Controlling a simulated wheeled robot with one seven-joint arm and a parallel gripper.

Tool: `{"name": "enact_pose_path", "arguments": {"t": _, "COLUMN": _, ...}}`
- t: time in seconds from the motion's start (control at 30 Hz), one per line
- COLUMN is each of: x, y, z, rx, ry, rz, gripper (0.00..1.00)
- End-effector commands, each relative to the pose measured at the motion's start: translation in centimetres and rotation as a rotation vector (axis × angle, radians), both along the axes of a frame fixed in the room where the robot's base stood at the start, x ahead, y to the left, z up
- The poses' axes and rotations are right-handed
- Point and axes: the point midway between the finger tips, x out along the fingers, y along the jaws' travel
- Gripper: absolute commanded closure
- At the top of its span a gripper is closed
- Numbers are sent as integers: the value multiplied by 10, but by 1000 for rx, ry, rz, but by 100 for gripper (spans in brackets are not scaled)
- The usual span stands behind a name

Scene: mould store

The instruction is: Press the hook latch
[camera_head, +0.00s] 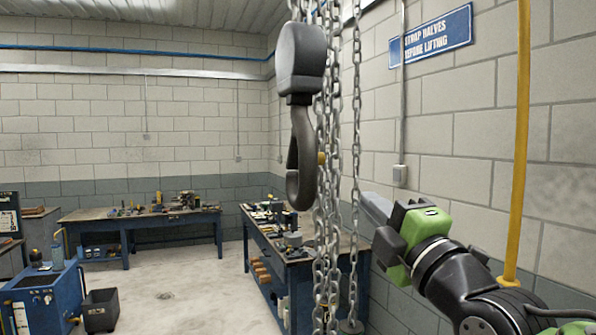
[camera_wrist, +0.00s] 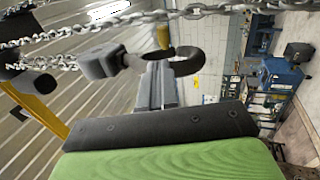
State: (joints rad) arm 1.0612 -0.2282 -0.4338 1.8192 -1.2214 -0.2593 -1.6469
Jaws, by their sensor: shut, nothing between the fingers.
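A dark grey lifting hook (camera_head: 302,165) hangs below its rounded block (camera_head: 301,58) in the upper middle of the head view. A small yellow piece, apparently the latch (camera_head: 321,158), shows at the hook's right side. The wrist view shows the hook (camera_wrist: 187,64) lying sideways beyond my fingertips, with the yellow latch piece (camera_wrist: 163,37) above them. My gripper (camera_head: 367,200) is shut and empty, to the right of the hook and slightly lower. It also shows in the wrist view (camera_wrist: 157,68), where the fingers point towards the hook. Contact cannot be judged, but they look apart.
Several loose chains (camera_head: 333,215) hang just right of the hook, between it and my gripper in the picture. A yellow vertical pipe or cable (camera_head: 522,110) is at the right. Cluttered workbenches (camera_head: 262,240) stand behind. The floor (camera_head: 190,285) at lower left is partly clear.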

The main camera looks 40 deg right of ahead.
Motion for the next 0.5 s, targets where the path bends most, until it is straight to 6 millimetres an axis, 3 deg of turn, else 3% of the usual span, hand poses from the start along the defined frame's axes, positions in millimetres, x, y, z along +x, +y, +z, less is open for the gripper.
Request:
{"name": "enact_pose_path", "arguments": {"t": 0.17, "x": 12, "y": -3, "z": 6, "rx": 3, "ry": 4, "rz": 4, "gripper": 100}}
{"name": "enact_pose_path", "arguments": {"t": 0.5, "x": 79, "y": -22, "z": 34, "rx": 3, "ry": 5, "rz": 5, "gripper": 100}}
